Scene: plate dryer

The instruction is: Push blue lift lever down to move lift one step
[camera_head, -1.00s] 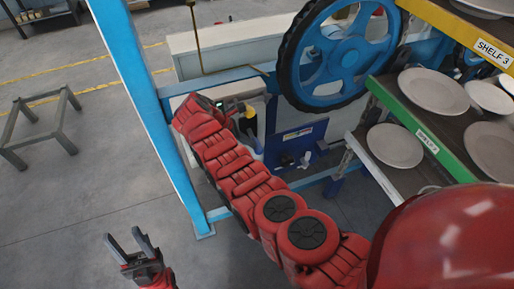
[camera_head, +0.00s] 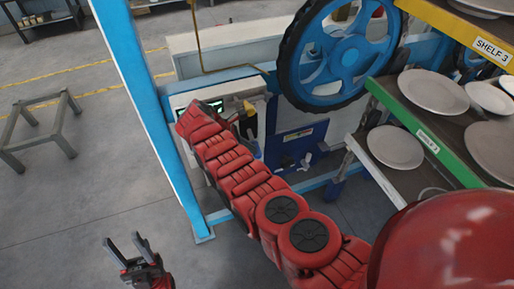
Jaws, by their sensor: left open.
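My left gripper (camera_head: 127,248) is open and empty over the bare floor at the lower left, well away from the machine. My red right arm (camera_head: 238,172) reaches from the lower right up to the control area beside the blue post. Its wrist is by a small panel with a dark screen (camera_head: 212,106). The right gripper's fingers cannot be made out; the arm covers much of that spot. A yellow and black part (camera_head: 247,120) shows just right of the wrist. I cannot clearly pick out the blue lift lever.
A large blue wheel with a black rim (camera_head: 342,55) stands behind the arm. Shelves with plates (camera_head: 395,147) and a green edge (camera_head: 420,135) are close on the right. A blue post (camera_head: 150,110) stands left. A grey stand frame (camera_head: 38,128) is on the open floor.

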